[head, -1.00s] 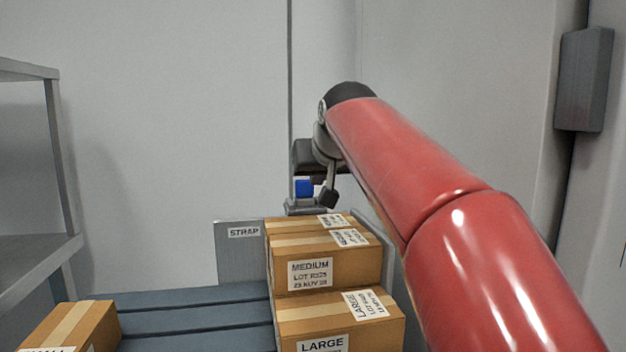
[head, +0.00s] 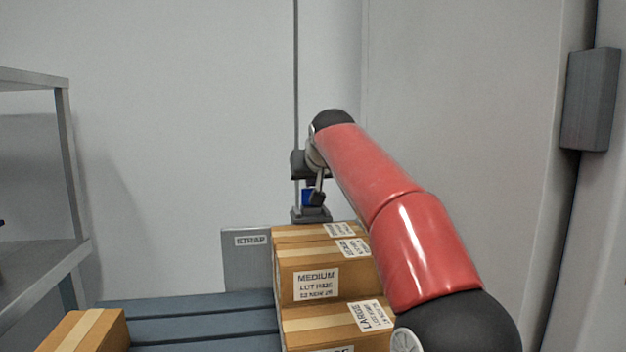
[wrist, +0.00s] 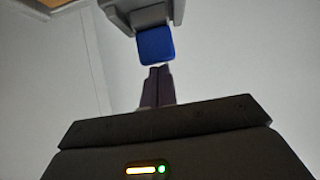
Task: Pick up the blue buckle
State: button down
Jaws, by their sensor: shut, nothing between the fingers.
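The blue buckle (head: 307,196) sits on a small grey holder (head: 311,215) at the thin upright post, just behind the stacked boxes in the head view. Parts of my arm's end partly cover it there. In the wrist view the buckle (wrist: 155,46) shows as a blue rounded block against the grey holder (wrist: 150,14). My gripper (wrist: 158,70) has its two fingers together with nothing between them. Their tips are close to the buckle, just below it in the wrist view; I cannot tell whether they touch. In the head view the fingertips are not clearly visible.
Cartons marked MEDIUM (head: 305,282) and LARGE (head: 335,325) are stacked in front of the post. A grey STRAP panel (head: 246,262) stands at their left. Another carton (head: 85,332) lies on the slatted surface (head: 195,318). A metal shelf (head: 65,170) is at far left.

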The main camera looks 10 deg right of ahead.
jog(key=shift+f, duration=0.4)
jog(key=shift+s+f+b, duration=0.2)
jog(key=shift+s+b, duration=0.2)
jog(key=shift+s, duration=0.55)
jog(key=shift+r, duration=0.1)
jog(key=shift+w+r+p, duration=0.1)
jog(key=shift+r+p, duration=0.65)
jog(key=shift+p, duration=0.05)
